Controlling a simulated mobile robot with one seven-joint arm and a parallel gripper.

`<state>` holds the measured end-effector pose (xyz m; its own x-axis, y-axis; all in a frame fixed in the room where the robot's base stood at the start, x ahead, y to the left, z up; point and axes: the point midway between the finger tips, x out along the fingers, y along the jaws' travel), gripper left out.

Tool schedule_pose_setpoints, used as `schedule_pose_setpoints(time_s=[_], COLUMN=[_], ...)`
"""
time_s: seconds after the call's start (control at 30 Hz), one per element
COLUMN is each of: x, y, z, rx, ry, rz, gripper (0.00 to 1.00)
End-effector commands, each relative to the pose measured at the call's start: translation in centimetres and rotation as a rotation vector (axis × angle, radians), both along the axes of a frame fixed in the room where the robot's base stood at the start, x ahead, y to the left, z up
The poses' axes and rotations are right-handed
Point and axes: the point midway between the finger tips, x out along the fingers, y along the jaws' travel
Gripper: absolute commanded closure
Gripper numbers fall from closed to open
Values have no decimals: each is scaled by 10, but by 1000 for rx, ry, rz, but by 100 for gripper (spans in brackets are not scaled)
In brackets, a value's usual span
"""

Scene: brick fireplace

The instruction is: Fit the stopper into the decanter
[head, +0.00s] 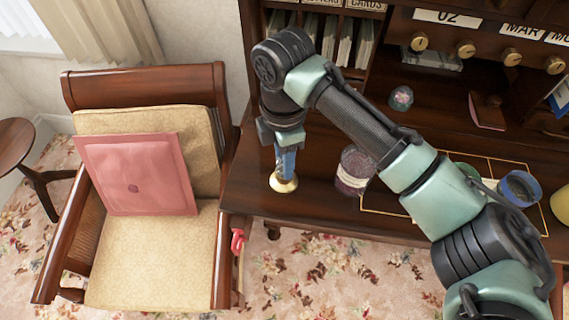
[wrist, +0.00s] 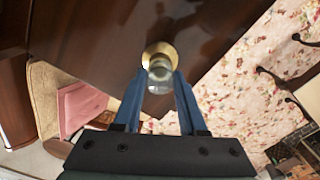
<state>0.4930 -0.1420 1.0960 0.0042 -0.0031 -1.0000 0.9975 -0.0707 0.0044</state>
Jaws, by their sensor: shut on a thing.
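My gripper (head: 285,168) points down over the front left part of the dark wooden desk. Its blue fingers are shut on a clear glass piece, seemingly the stopper (wrist: 160,70), held between the fingertips in the wrist view. A round brass-coloured part (head: 284,184) shows just below the fingertips. I cannot tell whether it touches the desk top or belongs to the glass piece. A glass jar with a pale label and dark purplish contents (head: 354,172) stands to the right of my gripper. It may be the decanter; my arm passes close to its right side.
The desk (head: 245,190) has shelves and drawers at the back. A small glass ball (head: 401,97) lies further back. A blue-rimmed pot (head: 519,187) and a yellow item (head: 562,205) stand at right.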

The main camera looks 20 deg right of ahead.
Motion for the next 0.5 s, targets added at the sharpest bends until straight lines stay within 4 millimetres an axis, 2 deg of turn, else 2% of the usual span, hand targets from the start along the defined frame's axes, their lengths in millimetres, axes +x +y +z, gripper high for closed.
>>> schedule_pose_setpoints(time_s=[0.5], x=[0], y=[0], z=[8], rx=[1], ry=[0], rz=[0], gripper=[100])
